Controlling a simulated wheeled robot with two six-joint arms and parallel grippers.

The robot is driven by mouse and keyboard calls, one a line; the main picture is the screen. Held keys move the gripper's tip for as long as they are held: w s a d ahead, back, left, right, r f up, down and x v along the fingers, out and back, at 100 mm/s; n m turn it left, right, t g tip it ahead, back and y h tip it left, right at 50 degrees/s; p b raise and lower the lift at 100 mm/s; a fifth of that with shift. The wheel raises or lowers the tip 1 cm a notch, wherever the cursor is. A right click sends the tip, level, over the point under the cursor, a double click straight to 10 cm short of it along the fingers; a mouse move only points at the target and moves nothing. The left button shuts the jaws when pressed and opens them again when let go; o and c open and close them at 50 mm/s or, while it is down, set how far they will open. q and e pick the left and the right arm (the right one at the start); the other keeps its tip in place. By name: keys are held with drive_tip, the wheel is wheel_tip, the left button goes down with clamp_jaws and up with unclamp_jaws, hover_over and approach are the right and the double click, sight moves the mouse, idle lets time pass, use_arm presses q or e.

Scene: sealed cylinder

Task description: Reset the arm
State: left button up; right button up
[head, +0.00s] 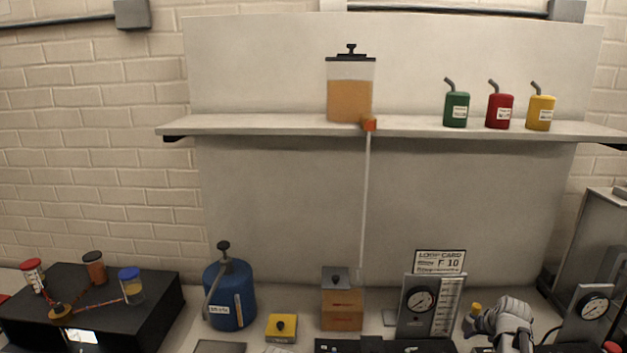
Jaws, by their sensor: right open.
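My left gripper is not in view.
A blue canister (232,297), a yellow box (281,328) and an orange container (342,310) stand on the bench. A black box (150,292) carries small jars. The shelf (270,124) holds an orange-filled tank (349,98) and three cans. A second gauge (593,307) stands right.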

drive_tip(key=s+a+g, duration=0.1)
drive_tip(key=s+a, duration=0.1)
drive_tip(key=a, duration=0.5)
drive_tip(key=s+a+f+n+g+y, duration=0.1)
drive_tip(key=s+a, duration=0.1)
drive_tip(key=a, duration=0.6)
drive_tip(key=s+a+f+n, duration=0.1)
drive_tip(key=s+a, duration=0.1)
drive_tip(key=a, duration=0.5)
drive_tip(key=shift+a+g+y, duration=0.4)
drive_tip(key=s+a+f+n+g+b, duration=0.1)
drive_tip(key=s+a+f+n+b, duration=0.1)
drive_tip(key=s+a, duration=0.5)
drive_tip(key=s+a+f+n+g+h+b, duration=0.1)
drive_tip(key=s+a, duration=0.6)
drive_tip(key=a, duration=0.8)
drive_tip(key=shift+f+n+g+h+b, duration=0.3)
drive_tip(key=shift+f+n+g+b, duration=0.15)
drive_tip(key=shift+f+n+g, duration=0.5)
